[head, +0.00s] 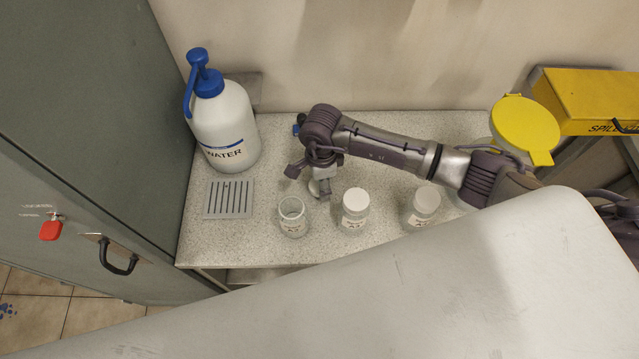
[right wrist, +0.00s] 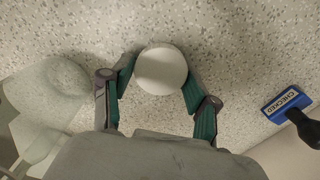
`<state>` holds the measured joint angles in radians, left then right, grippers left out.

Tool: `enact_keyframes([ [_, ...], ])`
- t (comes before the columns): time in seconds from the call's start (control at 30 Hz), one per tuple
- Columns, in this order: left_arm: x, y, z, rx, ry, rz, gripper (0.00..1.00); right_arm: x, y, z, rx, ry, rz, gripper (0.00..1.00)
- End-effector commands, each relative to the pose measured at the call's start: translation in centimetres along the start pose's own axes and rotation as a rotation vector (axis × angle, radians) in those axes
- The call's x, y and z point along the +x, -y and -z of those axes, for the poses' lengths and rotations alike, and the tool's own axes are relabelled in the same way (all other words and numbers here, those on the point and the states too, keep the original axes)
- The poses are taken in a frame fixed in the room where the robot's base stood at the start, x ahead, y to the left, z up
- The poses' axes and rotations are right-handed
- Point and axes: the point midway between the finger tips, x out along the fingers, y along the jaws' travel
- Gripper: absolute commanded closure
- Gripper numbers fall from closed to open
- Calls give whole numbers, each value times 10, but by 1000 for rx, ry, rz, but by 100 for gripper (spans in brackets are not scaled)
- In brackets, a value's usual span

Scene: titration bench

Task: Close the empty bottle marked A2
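An open, empty glass bottle (head: 292,217) stands uncapped at the front of the bench; its label is too small to read surely. A white round cap (right wrist: 160,70) is between the fingers of my right gripper (right wrist: 159,78); in the head view it shows partly behind a finger. The fingers are spread on both sides of the cap, close to its edges; a firm grip does not show. My right gripper (head: 310,180) is low over the bench, just behind the open bottle. The glass bottle (right wrist: 50,95) at the wrist view's left is partly cut off. My left gripper is out of view.
A water bottle (head: 222,125) and a slotted grey plate (head: 229,199) are at the left. A blue CHECKED block (right wrist: 288,104) lies nearby. A yellow lid (head: 525,125) is at right.

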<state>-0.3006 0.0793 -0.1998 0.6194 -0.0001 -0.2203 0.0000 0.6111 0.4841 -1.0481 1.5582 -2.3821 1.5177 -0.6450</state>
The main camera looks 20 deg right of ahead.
Motion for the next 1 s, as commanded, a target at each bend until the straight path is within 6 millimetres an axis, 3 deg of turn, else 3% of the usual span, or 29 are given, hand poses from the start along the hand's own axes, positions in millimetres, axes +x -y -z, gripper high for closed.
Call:
enact_keyframes([
  [0.07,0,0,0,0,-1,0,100,0,0,0,0,0,0,59],
  [0.47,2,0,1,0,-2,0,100,-6,1,0,0,1,2,60],
  [0.8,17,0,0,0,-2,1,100,-68,2,0,-1,0,6,60],
  [1.0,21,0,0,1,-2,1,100,-94,1,0,0,-1,2,60],
])
